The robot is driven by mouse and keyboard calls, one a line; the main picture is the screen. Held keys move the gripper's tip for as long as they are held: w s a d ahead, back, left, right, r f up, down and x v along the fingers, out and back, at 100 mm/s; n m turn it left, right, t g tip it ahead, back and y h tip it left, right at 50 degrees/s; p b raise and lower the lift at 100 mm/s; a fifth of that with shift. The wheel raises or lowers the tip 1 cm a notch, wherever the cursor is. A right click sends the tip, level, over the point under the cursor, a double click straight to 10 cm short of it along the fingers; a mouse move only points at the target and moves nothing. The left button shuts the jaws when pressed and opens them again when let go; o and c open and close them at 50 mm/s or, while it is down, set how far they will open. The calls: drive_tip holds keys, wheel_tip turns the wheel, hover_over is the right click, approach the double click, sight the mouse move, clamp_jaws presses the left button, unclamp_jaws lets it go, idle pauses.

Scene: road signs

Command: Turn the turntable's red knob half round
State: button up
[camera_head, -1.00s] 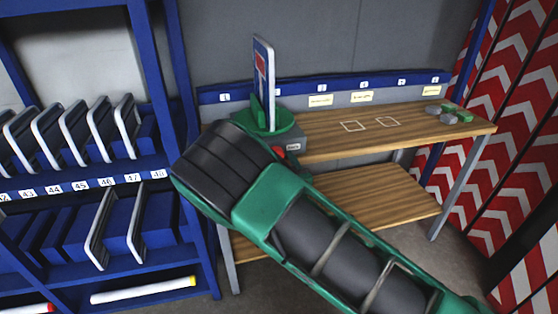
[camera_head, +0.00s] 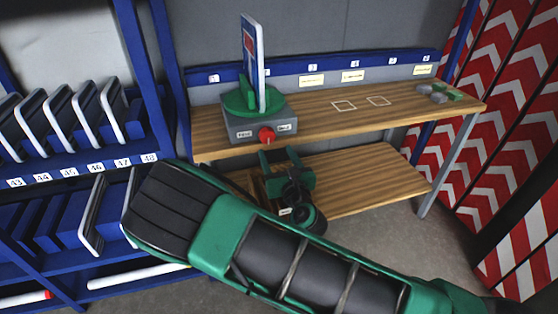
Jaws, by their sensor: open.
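The turntable is a grey box (camera_head: 248,127) with a green round plate (camera_head: 232,101) on top, at the left end of the wooden workbench. A sign (camera_head: 252,62) with a blue, white and red face stands upright on the plate in a green holder, seen nearly edge-on. The red knob (camera_head: 266,135) is on the box's front face, between two small labels too small to read surely. My gripper (camera_head: 284,160), with green fingers, is open and empty just below and slightly right of the knob, apart from it in the picture. The knob is fully visible.
The bench top (camera_head: 320,112) is mostly clear, with two white outlined squares. Small grey and green pieces (camera_head: 437,93) lie at its right end. A lower shelf (camera_head: 365,180) is underneath. A blue rack (camera_head: 80,165) of signs stands left; red-and-white chevron boards (camera_head: 435,140) stand right.

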drive_tip(key=shift+v, duration=1.1)
